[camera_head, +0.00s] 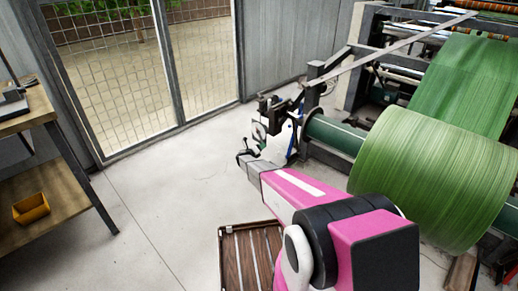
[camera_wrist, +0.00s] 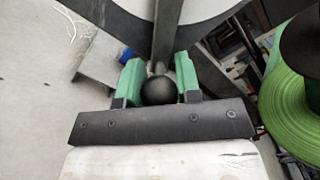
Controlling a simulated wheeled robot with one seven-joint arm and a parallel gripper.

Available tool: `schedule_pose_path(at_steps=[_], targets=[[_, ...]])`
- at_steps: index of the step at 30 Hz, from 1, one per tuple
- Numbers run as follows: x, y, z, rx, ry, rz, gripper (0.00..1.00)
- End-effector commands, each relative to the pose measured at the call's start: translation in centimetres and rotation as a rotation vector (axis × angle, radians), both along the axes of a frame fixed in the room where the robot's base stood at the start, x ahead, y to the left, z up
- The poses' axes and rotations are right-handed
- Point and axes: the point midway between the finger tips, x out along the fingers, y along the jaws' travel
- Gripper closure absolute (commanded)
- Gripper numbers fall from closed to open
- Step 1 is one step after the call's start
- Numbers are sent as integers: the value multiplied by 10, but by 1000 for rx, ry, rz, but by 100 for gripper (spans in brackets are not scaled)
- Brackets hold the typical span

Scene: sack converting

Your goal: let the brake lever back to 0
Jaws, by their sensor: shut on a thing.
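The brake lever (camera_wrist: 160,68) shows in the wrist view as a grey bar that ends in a round black knob (camera_wrist: 158,91). My gripper (camera_wrist: 159,84) has its two green fingers on either side of the knob and is shut on it. In the head view my gripper (camera_head: 250,158) is at the end of my pink arm, left of the unwind stand, small and partly hidden. The lever's scale and its 0 mark cannot be read in either view.
A large roll of green woven fabric (camera_head: 432,178) sits on the machine at the right. A slatted wooden pallet (camera_head: 236,250) lies on the floor below my arm. A workbench (camera_head: 70,165) with a yellow bin (camera_head: 31,208) stands at the left. The floor between is clear.

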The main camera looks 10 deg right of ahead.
Motion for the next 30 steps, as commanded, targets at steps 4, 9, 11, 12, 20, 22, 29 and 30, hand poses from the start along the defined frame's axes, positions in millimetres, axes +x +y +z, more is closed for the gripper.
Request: schedule_pose_path(at_steps=[4, 9, 11, 12, 20, 22, 29, 30], targets=[[-4, -2, 7, -54, 72, 9, 100], [-7, -5, 10, -92, 125, 9, 100], [-8, -5, 11, -101, 138, 10, 100], [-8, -5, 12, -106, 143, 10, 100], [-8, -6, 13, -118, 161, 10, 100], [-8, -6, 13, -118, 161, 10, 100], [-8, -6, 13, -119, 160, 10, 55], [-9, -6, 13, -119, 160, 8, 44]])
